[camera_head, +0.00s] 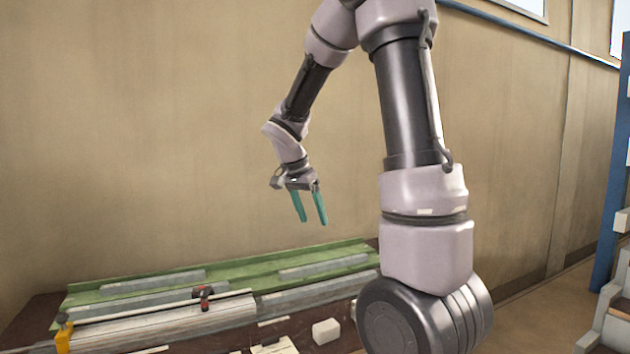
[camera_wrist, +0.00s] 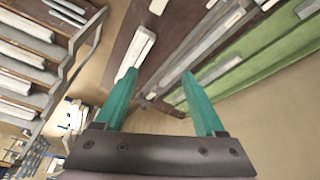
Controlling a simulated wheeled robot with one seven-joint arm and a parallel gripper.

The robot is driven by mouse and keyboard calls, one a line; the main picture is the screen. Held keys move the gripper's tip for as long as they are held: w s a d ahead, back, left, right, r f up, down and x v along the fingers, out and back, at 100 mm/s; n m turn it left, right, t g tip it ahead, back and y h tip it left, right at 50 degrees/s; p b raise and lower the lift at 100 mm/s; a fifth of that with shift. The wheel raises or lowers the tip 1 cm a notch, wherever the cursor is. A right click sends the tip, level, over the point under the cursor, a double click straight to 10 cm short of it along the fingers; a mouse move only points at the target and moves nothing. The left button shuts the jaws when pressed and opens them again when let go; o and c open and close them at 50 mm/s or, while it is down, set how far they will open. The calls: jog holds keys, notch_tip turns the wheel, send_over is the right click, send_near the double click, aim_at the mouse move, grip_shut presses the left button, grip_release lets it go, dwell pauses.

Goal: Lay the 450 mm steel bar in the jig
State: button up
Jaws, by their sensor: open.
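My gripper (camera_head: 313,219) hangs in the air above the bench, its two teal fingers apart with nothing between them. The fingers also show in the wrist view (camera_wrist: 157,80). Below lies a long green bed (camera_head: 230,267) with several grey bars or rails on it, such as a rear left grey piece (camera_head: 150,283) and a rear right one (camera_head: 325,263). In front of it runs a pale ribbed rail (camera_head: 165,327) with a red and black clamp (camera_head: 203,293) and a yellow end piece (camera_head: 63,337). I cannot tell which piece is the 450 mm steel bar.
A small white block (camera_head: 325,331) lies on the dark bench top near its right end. In the wrist view, a rack (camera_wrist: 35,60) with several pale lengths stands at the left. A blue post (camera_head: 612,150) stands at the far right. The wall is behind the bench.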

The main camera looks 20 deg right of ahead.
jog(key=s+a+r+n+t+y, duration=0.3)
jog(key=s+r, duration=0.3)
jog(key=s, duration=0.3)
jog(key=s+a+r+n+t+y, duration=0.3)
jog(key=s+a+r+n, duration=0.1)
jog(key=s, duration=0.5)
notch_tip(320, 180, up, 2)
jog(key=shift+s+r+n, duration=0.1)
jog(key=shift+s+n, duration=0.05)
jog(key=shift+n, duration=0.35)
jog(key=shift+d, duration=0.15)
